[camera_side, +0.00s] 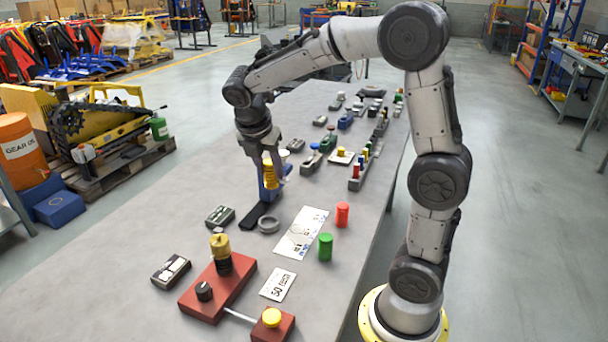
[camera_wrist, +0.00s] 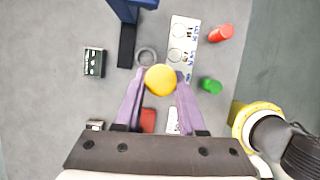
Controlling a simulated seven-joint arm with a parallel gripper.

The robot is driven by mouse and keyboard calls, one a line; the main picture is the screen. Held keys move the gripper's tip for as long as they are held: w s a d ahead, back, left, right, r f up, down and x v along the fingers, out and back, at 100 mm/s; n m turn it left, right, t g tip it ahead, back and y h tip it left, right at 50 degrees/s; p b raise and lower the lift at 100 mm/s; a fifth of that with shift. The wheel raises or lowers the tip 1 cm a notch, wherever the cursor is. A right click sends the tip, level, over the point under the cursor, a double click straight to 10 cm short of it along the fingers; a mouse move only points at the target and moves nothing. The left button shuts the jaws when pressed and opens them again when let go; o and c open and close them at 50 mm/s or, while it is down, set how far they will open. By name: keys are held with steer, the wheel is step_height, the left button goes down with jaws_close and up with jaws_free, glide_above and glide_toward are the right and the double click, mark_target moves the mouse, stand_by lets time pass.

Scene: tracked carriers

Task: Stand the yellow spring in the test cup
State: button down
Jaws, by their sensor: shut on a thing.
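My gripper (camera_side: 271,180) is shut on the yellow spring (camera_side: 269,171), which looks like a yellow cylinder, and holds it upright above the table. In the wrist view the spring's round yellow top (camera_wrist: 160,79) sits between the two purple fingertips (camera_wrist: 160,90). A grey ring-shaped cup (camera_side: 269,224), perhaps the test cup, stands on the table below and nearer the side camera. It also shows in the wrist view (camera_wrist: 146,54), just beyond the spring, and looks empty. I cannot tell the spring's height above the table.
A blue post on a black base strip (camera_side: 261,213) stands close by. A printed white card (camera_side: 302,233), a red cylinder (camera_side: 342,214) and a green cylinder (camera_side: 326,247) lie right. A red fixture (camera_side: 217,292) with a black-and-yellow piece stands in front. Several small parts fill the far table.

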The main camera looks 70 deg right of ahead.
steer(key=shift+m, duration=0.3)
steer(key=shift+w+d+f, duration=0.5)
steer(key=shift+w+f, duration=0.1)
steer(key=shift+f, duration=1.15)
steer(key=shift+w+d+f, duration=0.55)
steer(key=shift+f, duration=1.25)
steer(key=shift+w+d+f, duration=0.5)
steer(key=shift+w+f, duration=0.1)
steer(key=shift+f, duration=1.15)
steer(key=shift+f, duration=2.2)
jaws_free()
steer(key=shift+r, duration=0.1)
step_height(320, 180, up, 7)
